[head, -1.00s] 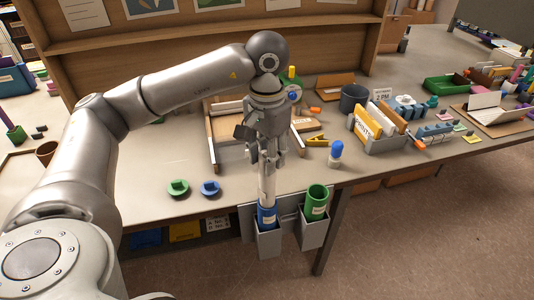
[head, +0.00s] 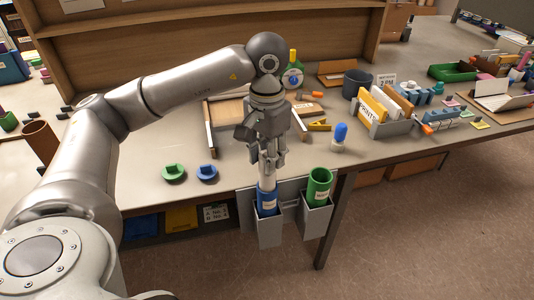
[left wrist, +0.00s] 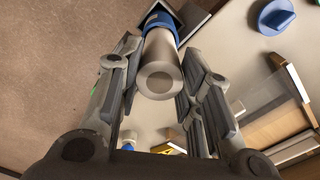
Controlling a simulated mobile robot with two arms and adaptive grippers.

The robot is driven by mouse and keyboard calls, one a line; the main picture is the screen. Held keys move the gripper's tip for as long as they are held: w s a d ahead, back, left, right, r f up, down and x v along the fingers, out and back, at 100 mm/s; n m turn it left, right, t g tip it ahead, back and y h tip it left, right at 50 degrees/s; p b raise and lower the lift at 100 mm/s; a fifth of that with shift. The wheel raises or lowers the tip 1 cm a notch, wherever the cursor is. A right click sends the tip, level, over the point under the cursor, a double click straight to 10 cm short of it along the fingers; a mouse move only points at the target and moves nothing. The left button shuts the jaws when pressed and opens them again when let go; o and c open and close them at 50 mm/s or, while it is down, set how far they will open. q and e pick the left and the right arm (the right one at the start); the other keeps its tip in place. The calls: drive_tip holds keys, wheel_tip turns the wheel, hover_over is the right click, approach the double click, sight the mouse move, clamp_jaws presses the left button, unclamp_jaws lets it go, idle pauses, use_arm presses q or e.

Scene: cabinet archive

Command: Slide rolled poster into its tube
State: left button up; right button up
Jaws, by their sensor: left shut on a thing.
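The rolled poster (head: 268,179), a pale narrow roll, stands upright with its lower part inside the blue tube (head: 267,204). The tube sits in a grey holder on the table's front edge. My left gripper (head: 268,161) is shut on the poster's upper part, just above the tube mouth. In the left wrist view the poster's round end (left wrist: 160,80) lies between the fingers (left wrist: 160,62), with the blue rim (left wrist: 159,19) beyond it. A green tube (head: 319,186) stands in the holder's right pocket. A green cap (head: 174,173) and a blue cap (head: 206,173) lie on the table.
A wooden tray (head: 209,137) lies behind my gripper. A yellow clip (head: 319,126) and a blue-topped stamp (head: 340,135) are to its right. A grey file box (head: 385,128) and a dark cup (head: 356,83) stand farther right. The table is clear left of the caps.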

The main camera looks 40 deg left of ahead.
sight(267, 178)
use_arm(q)
drive_tip(key=shift+f+b, duration=3.2)
drive_tip(key=shift+f, duration=0.55)
drive_tip(key=o, duration=1.2)
drive_tip(key=shift+r, duration=0.15)
drive_tip(key=shift+r+p, duration=2.15)
drive_tip(key=shift+r, duration=1.3)
drive_tip(key=shift+r, duration=6)
